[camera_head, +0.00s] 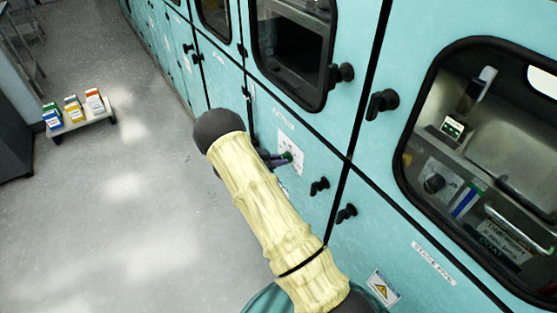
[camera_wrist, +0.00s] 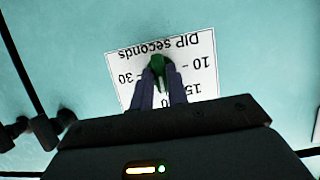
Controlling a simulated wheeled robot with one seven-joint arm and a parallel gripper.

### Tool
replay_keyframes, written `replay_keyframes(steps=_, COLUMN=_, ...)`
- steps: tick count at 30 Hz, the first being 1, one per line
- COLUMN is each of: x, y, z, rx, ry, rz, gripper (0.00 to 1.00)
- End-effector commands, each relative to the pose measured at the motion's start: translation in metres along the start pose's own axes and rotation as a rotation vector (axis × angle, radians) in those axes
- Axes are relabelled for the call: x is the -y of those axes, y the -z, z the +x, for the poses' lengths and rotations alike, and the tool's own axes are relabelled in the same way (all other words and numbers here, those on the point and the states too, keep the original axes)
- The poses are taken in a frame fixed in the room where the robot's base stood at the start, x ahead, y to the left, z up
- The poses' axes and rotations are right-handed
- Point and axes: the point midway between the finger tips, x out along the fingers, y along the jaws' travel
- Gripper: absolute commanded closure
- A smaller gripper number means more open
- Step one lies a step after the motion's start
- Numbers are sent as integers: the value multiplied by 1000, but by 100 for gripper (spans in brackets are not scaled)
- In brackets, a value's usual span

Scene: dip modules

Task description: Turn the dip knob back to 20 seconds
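The green dip knob (camera_head: 287,156) sits on a white dial label (camera_head: 293,172) on the turquoise cabinet front in the head view. In the wrist view the knob (camera_wrist: 158,64) shows at the middle of the label (camera_wrist: 206,72), which appears upside down. "DIP seconds", 10, 30 and 15 are readable; the marks beyond are partly hidden by my fingers. My gripper (camera_wrist: 162,84) has its two dark fingers on either side of the knob, closed onto it. Its fingers also show at the knob in the head view (camera_head: 273,160). Which mark the knob points to cannot be told.
Black door knobs (camera_head: 319,186) stick out near the label, with another (camera_head: 382,103) higher up. A glazed window (camera_head: 490,150) is at the right. A low stand (camera_head: 82,124) with coloured boxes stands at the far left. The floor between is clear.

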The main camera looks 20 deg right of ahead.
Motion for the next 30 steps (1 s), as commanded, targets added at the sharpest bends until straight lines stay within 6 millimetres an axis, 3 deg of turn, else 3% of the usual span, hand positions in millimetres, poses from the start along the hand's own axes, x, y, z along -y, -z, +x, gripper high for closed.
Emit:
replay_keyframes(steps=3, x=0, y=0, z=0, rx=0, ry=0, rz=0, gripper=65)
replay_keyframes(steps=16, x=1, y=0, z=-10, rx=0, ry=2, rz=2, gripper=65)
replay_keyframes(steps=30, x=1, y=-2, z=-97, rx=1, ry=4, rz=2, gripper=65)
